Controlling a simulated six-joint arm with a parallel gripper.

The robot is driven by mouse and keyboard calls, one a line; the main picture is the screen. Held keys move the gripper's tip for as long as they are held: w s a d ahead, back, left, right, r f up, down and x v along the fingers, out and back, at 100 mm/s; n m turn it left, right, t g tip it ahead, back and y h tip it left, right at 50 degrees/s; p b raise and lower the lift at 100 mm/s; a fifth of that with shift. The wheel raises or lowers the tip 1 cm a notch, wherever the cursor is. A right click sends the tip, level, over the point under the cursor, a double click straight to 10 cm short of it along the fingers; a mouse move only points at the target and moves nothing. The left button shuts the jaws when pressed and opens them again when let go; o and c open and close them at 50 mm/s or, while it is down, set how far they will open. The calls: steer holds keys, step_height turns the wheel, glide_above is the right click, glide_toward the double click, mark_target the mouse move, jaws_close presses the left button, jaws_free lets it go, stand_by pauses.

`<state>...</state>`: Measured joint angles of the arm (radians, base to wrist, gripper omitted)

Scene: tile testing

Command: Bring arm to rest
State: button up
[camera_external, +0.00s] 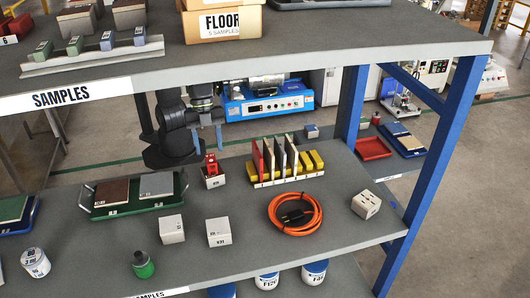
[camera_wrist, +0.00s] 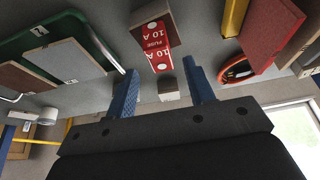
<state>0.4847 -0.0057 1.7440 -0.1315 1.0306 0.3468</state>
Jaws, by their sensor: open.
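My gripper (camera_wrist: 162,84) shows in the wrist view with two blue fingers spread apart. It is open, and nothing is held between the fingers. A red fuse block marked 10 A (camera_wrist: 156,46) sits in a pale holder beyond the fingertips. In the external view the red fuse (camera_external: 211,164) stands in its holder on the lower shelf. My dark arm (camera_external: 180,130) is folded at the back of that shelf, under the upper shelf.
A yellow rack (camera_external: 262,181) holds upright tiles right of the fuse. A green tray (camera_external: 120,208) with two tiles lies left. A coiled orange cable (camera_external: 295,214) and several pale blocks lie in front. The upper shelf (camera_external: 300,45) overhangs the arm. A blue post (camera_external: 430,165) stands right.

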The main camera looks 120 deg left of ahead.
mark_target(210, 158)
steer(key=v, duration=0.6)
steer(key=x, duration=1.2)
steer(key=shift+f, duration=0.1)
steer(key=r, duration=0.5)
steer(key=shift+s+d, duration=0.15)
steer(key=shift+s, duration=0.15)
steer(key=s+d+r, duration=0.5)
steer(key=s+r, duration=0.2)
steer(key=s, duration=0.3)
steer(key=w+d+f+n, duration=0.1)
steer(key=w+d+f, duration=0.5)
steer(key=w, duration=0.3)
steer(key=w+a+f, duration=0.2)
steer(key=w, duration=0.1)
steer(key=w+a+f, duration=0.1)
steer(key=w+f, duration=0.1)
steer(key=w, duration=0.1)
steer(key=w+a+f, duration=0.2)
steer(key=w, duration=0.1)
steer(key=shift+w+a, duration=0.3)
steer(key=shift+w, duration=0.05)
steer(key=shift+w+a+f, duration=0.1)
steer(key=shift+w+f, duration=0.05)
steer(key=shift+f, duration=0.8)
